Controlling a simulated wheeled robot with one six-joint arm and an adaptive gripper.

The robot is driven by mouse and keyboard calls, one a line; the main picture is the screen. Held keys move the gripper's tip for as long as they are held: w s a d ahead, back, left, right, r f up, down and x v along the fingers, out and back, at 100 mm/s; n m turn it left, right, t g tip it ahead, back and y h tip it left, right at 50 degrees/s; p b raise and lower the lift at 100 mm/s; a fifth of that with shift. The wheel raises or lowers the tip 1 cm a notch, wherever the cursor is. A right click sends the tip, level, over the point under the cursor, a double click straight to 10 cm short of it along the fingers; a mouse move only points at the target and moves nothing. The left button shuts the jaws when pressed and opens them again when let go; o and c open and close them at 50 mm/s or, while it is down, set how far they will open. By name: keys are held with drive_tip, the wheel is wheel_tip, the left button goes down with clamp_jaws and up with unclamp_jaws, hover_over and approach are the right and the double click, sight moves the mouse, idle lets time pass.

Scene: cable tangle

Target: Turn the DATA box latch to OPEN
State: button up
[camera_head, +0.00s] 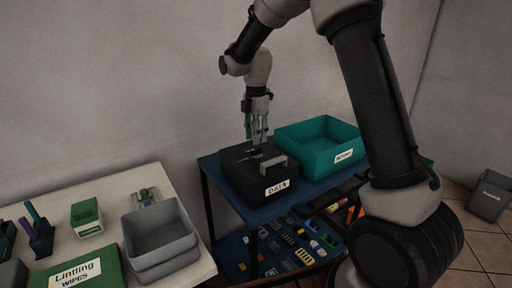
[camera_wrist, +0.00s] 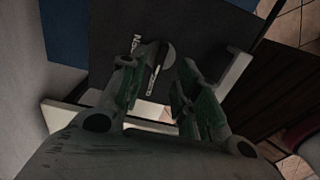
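The black DATA box (camera_head: 240,182) stands on the blue table, its white DATA label facing front. My gripper (camera_head: 257,138) points down just above the box's lid. In the wrist view my gripper (camera_wrist: 157,68) is open, with its two green-padded fingers apart. The latch (camera_wrist: 168,56) shows between and just beyond the fingertips as a grey round piece with a narrow bar. Small white lettering lies beside it, too unclear to read fully. I cannot tell whether the fingers touch the latch. A light grey handle (camera_wrist: 233,77) is on the box to the right.
A teal bin (camera_head: 307,158) stands right beside the box on the blue table (camera_head: 212,170). A lower shelf holds several small items. At left, a white table (camera_head: 160,180) carries a grey bin (camera_head: 158,236), a green wipes box (camera_head: 84,274) and other items. A wall is behind.

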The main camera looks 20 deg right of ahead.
sight(256, 146)
wheel_tip(256, 146, down, 5)
drive_tip(key=shift+f, duration=0.1)
drive_tip(key=shift+c, duration=0.5)
clamp_jaws()
